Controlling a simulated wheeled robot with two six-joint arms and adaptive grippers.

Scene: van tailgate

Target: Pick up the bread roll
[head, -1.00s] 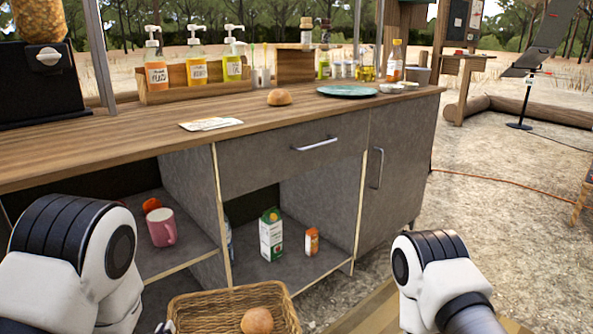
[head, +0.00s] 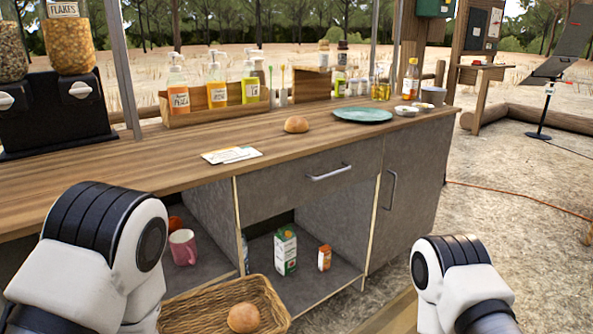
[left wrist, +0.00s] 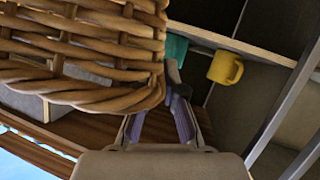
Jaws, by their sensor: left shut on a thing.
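One bread roll (head: 296,125) sits on the wooden counter in the head view, left of the teal plate (head: 363,115). A second bread roll (head: 243,318) lies in the wicker basket (head: 184,312) at the bottom of that view. In the left wrist view the basket (left wrist: 80,55) fills the upper left, beside the fingers of my left gripper (left wrist: 172,92). That gripper is shut on the basket's edge; the exact contact is partly hidden. My left fingers are out of the head view. My right arm shows at the lower right, but its gripper is not in view.
Cards (head: 232,155) lie on the counter's near edge. Pump bottles (head: 217,85) and jars stand behind. Below, open shelves hold a pink mug (head: 183,247), a carton (head: 285,250) and a small bottle (head: 324,258). A yellow mug (left wrist: 225,67) shows in the wrist view.

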